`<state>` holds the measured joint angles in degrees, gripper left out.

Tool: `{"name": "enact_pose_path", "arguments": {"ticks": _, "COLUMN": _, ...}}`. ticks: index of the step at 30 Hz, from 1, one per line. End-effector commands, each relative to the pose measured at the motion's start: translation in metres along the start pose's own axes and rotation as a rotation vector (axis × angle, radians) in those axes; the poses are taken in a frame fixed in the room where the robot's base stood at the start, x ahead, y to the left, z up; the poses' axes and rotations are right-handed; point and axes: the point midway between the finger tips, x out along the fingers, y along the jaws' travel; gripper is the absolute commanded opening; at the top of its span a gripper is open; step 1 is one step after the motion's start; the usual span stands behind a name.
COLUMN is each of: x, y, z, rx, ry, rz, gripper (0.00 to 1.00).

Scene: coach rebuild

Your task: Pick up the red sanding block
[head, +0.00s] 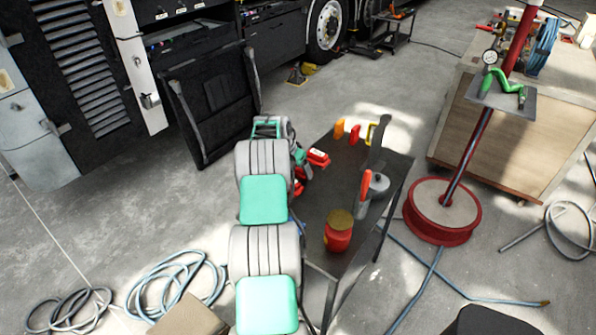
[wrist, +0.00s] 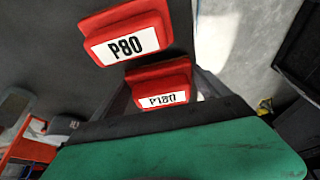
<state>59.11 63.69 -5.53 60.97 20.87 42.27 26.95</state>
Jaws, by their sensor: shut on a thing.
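Two red sanding blocks with white labels show in the wrist view. The one marked P180 (wrist: 158,78) sits between the dark fingers of my gripper (wrist: 165,92), which is shut on it. The one marked P80 (wrist: 122,20) lies just beyond it on the dark tabletop, outside the fingers. In the head view, a red block (head: 318,158) with a pale label shows on the table beside my wrist; its marking is too small to read. My arm hides part of the table's left side. Whether the held block is clear of the tabletop, I cannot tell.
The dark table (head: 335,180) also holds a red jar with a brown lid (head: 339,232), a grey pot (head: 376,184), and orange and yellow items (head: 340,128) at its far edge. A red round base with a post (head: 441,210) stands right. Hoses (head: 175,280) lie left.

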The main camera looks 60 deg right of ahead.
Motion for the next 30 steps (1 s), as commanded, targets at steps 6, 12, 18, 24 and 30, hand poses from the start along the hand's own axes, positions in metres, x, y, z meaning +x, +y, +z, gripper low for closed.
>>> {"name": "enact_pose_path", "arguments": {"ticks": 6, "x": -0.038, "y": 0.011, "z": -0.006, "rx": 0.001, "ry": 0.004, "rz": -0.004, "gripper": 0.39}}
{"name": "enact_pose_path", "arguments": {"ticks": 12, "x": -0.09, "y": 0.044, "z": 0.004, "rx": 0.002, "ry": 0.004, "rz": -0.003, "gripper": 0.39}}
{"name": "enact_pose_path", "arguments": {"ticks": 18, "x": -0.121, "y": 0.081, "z": 0.025, "rx": 0.002, "ry": 0.004, "rz": -0.003, "gripper": 0.39}}
{"name": "enact_pose_path", "arguments": {"ticks": 24, "x": -0.14, "y": 0.102, "z": 0.037, "rx": 0.001, "ry": 0.002, "rz": -0.001, "gripper": 0.39}}
{"name": "enact_pose_path", "arguments": {"ticks": 30, "x": -0.145, "y": 0.106, "z": 0.039, "rx": 0.0, "ry": 0.001, "rz": -0.001, "gripper": 0.39}}
